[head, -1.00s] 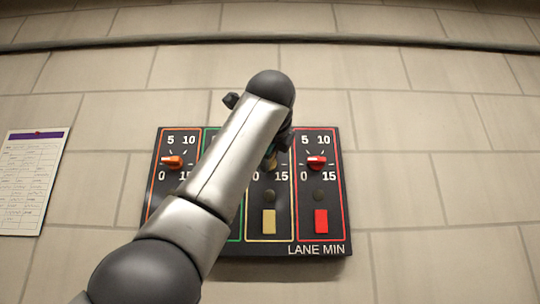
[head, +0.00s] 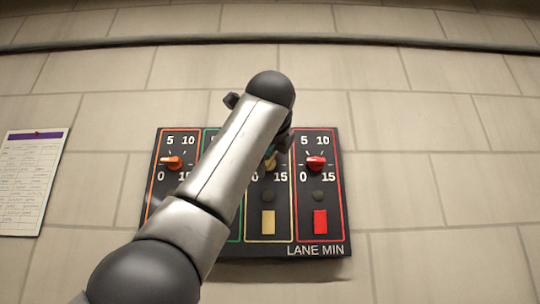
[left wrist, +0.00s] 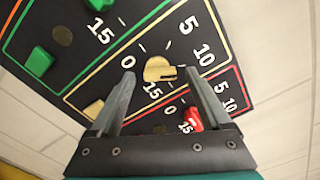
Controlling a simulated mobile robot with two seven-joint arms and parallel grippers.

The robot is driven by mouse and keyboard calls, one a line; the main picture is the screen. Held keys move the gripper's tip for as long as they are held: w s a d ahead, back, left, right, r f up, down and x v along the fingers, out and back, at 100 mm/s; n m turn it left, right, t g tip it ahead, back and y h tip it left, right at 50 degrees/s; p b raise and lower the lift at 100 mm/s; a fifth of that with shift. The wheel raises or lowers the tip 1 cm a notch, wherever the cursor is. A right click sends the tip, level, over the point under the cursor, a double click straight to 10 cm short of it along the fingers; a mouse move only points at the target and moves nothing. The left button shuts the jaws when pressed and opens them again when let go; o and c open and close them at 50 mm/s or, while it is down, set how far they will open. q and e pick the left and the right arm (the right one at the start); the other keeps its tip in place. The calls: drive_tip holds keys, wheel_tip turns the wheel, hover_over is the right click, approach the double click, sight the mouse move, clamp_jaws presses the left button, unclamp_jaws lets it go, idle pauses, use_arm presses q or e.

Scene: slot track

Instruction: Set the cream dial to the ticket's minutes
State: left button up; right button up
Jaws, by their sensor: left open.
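The cream dial (left wrist: 158,69) is on the yellow-framed lane of a black wall panel (left wrist: 85,65). In the left wrist view it sits between the fingertips of my left gripper (left wrist: 159,76), which is open with a gap on both sides. The dial's narrow end, with a dark mark, points right in that view, roughly toward the 10 side. In the head view the cream dial (head: 271,163) is partly covered by my left arm. A white sheet with a purple header (head: 32,180) hangs on the wall at left; its writing is too small to read.
An orange dial (head: 173,162) and a red dial (head: 316,163) flank the middle lanes. A green dial (left wrist: 99,4) is on the adjacent lane. Below the cream dial is a cream rectangle (head: 268,222); a red one (head: 320,221) is beside it. The tiled wall on the right is clear.

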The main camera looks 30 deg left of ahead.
use_arm(q)
drive_tip(key=shift+s, duration=0.1)
drive_tip(key=b+v, duration=0.5)
drive_tip(key=v, duration=1)
drive_tip(key=shift+b, duration=0.4)
drive_tip(key=shift+d, duration=0.1)
